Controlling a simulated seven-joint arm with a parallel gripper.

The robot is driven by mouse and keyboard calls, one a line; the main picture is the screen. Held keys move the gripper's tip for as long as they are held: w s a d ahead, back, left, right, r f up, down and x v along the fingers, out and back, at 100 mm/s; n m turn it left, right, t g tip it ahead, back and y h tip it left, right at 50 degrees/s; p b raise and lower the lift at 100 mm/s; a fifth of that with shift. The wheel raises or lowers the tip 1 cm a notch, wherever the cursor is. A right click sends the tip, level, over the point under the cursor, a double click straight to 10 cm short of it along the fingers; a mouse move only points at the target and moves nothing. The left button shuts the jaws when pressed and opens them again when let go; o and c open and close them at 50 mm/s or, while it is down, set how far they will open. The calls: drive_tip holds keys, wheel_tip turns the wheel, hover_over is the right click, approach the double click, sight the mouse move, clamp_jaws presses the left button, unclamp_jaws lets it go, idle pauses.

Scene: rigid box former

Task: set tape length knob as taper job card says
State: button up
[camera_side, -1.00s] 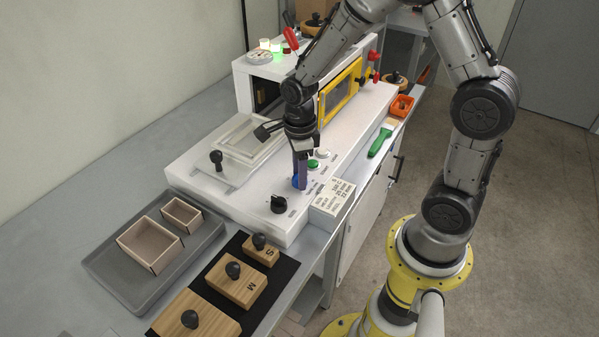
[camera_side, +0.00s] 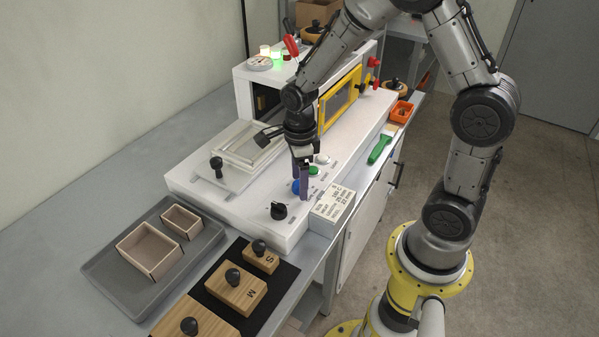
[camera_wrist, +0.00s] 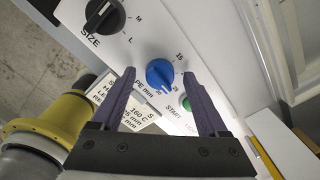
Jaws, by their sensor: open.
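The blue knob (camera_side: 296,187) sits on the white sloping panel of the machine. In the wrist view the blue knob (camera_wrist: 160,74) has numbers around it, with 15 readable at its upper right. Its pointer setting is too small to read surely. My gripper (camera_side: 301,184) is pointed down at the knob. In the wrist view my gripper (camera_wrist: 160,74) is open, one dark finger on each side of the knob, with gaps showing. The job card (camera_side: 332,203) lies at the panel's front edge. The job card (camera_wrist: 140,118) is partly hidden by my finger in the wrist view.
A black size knob (camera_side: 279,210) is left of the blue one. A green start button (camera_side: 313,170) and a white button (camera_side: 322,158) are close beyond it. A green-handled tool (camera_side: 380,147) and an orange bin (camera_side: 401,111) lie right. A grey tray (camera_side: 115,267) holds two boxes.

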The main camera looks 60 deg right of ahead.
wheel_tip(320, 180, up, 14)
idle(0.5)
drive_tip(key=s+a+r+n+t, duration=0.1)
drive_tip(key=s+r+t, duration=0.15)
drive_tip(key=r, duration=0.35)
drive_tip(key=s+a+n+t, duration=0.1)
drive_tip(key=s+n+t, duration=0.2)
drive_tip(key=s+n, duration=1)
drive_tip(key=f+n, duration=0.1)
drive_tip(key=n, duration=1.2)
drive_tip(key=shift+s+a, duration=0.15)
drive_tip(key=shift+a, duration=0.25)
